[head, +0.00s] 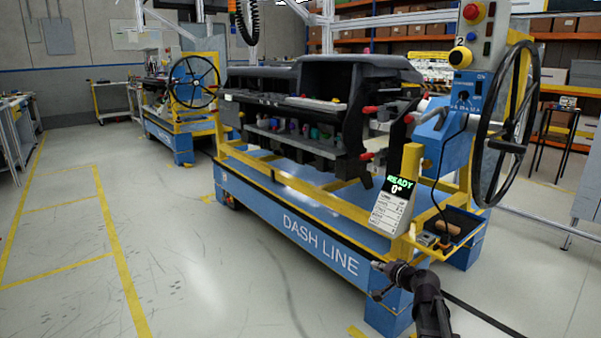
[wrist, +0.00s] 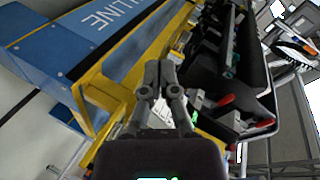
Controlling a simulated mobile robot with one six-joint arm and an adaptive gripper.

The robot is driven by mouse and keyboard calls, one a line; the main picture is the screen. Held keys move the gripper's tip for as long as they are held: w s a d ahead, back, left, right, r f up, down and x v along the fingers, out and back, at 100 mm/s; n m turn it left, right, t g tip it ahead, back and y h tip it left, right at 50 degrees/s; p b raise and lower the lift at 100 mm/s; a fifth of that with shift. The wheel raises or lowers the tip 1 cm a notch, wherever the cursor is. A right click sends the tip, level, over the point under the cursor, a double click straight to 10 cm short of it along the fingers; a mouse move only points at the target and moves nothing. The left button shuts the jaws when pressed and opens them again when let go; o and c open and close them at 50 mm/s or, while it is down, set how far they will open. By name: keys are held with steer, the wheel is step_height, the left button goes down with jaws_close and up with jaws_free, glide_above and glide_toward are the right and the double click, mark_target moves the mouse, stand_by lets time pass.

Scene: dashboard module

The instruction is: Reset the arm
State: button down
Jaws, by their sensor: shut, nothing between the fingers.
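My gripper (wrist: 160,75) shows in the wrist view with its two fingertips together and nothing between them. In the head view my gripper (head: 378,266) is at the lower right, in front of the blue base of the dash line stand (head: 320,243). It is apart from the dashboard module (head: 350,85), which sits on the yellow frame above. In the wrist view the dashboard module (wrist: 250,60) is dark and tilted at the upper right, beyond the fingers. My arm comes up from the bottom edge of the head view.
A display reading READY 0° (head: 393,200) stands on the yellow frame. A large black handwheel (head: 503,125) and a control box (head: 478,40) are at the right. A small tray (head: 450,228) sticks out below the wheel. The floor at left (head: 180,250) is clear.

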steer(key=s+a+f+n+g+p, duration=0.2)
steer(key=s+a+f+n+g, duration=0.15)
steer(key=s+a, duration=0.3)
steer(key=s+f+n+g+h+p, duration=0.3)
steer(key=s+g+h, duration=0.5)
steer(key=s, duration=1)
step_height(320, 180, up, 38)
steer(key=y+p, duration=0.1)
steer(key=p, duration=3.7)
steer(key=shift+w+n+g, duration=0.2)
steer(key=shift+n+g, duration=0.25)
steer(key=shift+r, duration=0.1)
